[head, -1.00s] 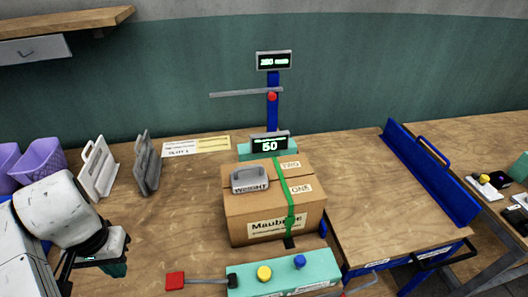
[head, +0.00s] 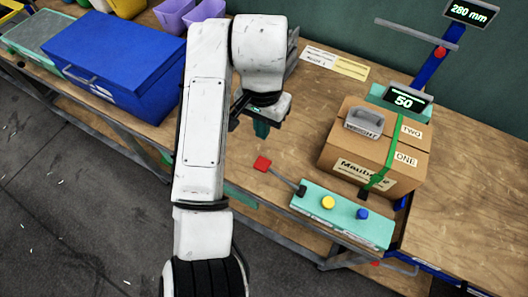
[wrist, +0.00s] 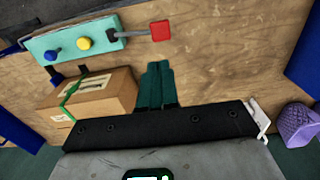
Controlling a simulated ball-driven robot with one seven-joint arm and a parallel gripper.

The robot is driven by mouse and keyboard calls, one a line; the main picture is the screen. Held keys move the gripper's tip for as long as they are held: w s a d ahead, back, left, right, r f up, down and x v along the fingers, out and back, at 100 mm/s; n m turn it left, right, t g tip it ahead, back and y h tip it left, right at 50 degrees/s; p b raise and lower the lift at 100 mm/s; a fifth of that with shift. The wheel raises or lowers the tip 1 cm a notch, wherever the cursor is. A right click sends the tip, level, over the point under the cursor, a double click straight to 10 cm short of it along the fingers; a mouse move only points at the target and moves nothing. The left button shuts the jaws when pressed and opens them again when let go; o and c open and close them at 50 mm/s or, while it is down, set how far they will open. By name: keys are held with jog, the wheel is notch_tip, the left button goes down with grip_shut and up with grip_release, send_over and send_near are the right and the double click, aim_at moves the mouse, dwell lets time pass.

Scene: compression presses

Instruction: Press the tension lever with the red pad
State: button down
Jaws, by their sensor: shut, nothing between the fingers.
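The tension lever is a thin grey rod ending in a red pad (head: 262,163). It reaches out from the left end of the teal control box (head: 342,214), over the wooden bench. The red pad also shows in the wrist view (wrist: 160,30), above the fingertips. My gripper (head: 262,129) is shut and empty, its green fingers pointing down, behind the red pad and apart from it in the head view. In the wrist view the fingers (wrist: 156,68) lie side by side.
A strapped cardboard box (head: 362,173) with a grey weight (head: 364,122) stands behind the control box. The control box bears a yellow knob (head: 328,202) and a blue knob (head: 362,214). A blue chest (head: 115,62) stands at left. Bench between pad and gripper is clear.

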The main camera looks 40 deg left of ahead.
aim_at(263, 163)
notch_tip(263, 163, down, 14)
jog(key=shift+b, duration=0.35)
dwell(0.4)
